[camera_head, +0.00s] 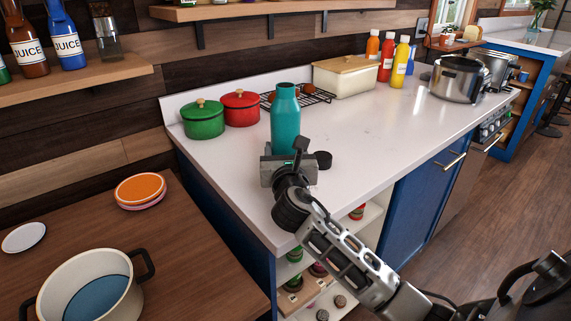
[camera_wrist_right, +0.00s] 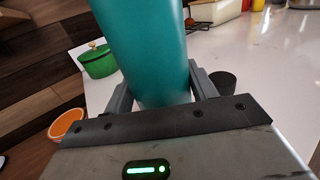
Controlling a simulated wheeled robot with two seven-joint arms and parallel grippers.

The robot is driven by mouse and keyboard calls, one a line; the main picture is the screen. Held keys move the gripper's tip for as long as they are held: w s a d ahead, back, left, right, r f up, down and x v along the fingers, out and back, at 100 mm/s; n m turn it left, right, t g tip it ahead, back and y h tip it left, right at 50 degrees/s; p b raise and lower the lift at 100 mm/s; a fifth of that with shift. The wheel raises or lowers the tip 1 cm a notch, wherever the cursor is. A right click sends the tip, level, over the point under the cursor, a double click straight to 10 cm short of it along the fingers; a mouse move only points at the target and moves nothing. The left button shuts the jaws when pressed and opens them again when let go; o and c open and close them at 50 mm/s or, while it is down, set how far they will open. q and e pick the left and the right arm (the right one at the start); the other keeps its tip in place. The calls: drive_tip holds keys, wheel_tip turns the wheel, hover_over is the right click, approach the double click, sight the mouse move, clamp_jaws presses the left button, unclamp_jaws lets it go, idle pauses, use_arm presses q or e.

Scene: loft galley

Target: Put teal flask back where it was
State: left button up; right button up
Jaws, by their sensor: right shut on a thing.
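The teal flask (camera_head: 285,122) stands upright at the near-left part of the white counter (camera_head: 375,135) in the head view. My right gripper (camera_head: 287,160) is around its lower part and shut on it. In the right wrist view, the flask (camera_wrist_right: 148,50) fills the space between the two fingers (camera_wrist_right: 165,85). The gripper hides the flask's base in the head view, so I cannot tell whether it touches the counter. My left gripper is not in view.
A small dark cup (camera_head: 323,160) stands just right of the gripper. Green (camera_head: 203,120) and red (camera_head: 240,108) pots, a black rack (camera_head: 312,95) and a cream bin (camera_head: 345,77) line the back. The counter's middle is clear. A lower wooden table (camera_head: 190,240) is at left.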

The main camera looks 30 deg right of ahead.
drive_tip(key=shift+w+d+f, duration=0.1)
drive_tip(key=shift+f, duration=1.55)
drive_tip(key=shift+f+b, duration=0.15)
drive_tip(key=shift+b, duration=0.15)
drive_tip(key=o, duration=1.3)
drive_tip(key=shift+f, duration=0.1)
drive_tip(key=shift+r, duration=0.3)
drive_tip(key=v, duration=1.1)
drive_tip(key=shift+s, duration=0.25)
drive_tip(key=shift+s+a, duration=0.2)
drive_tip(key=shift+a, duration=0.05)
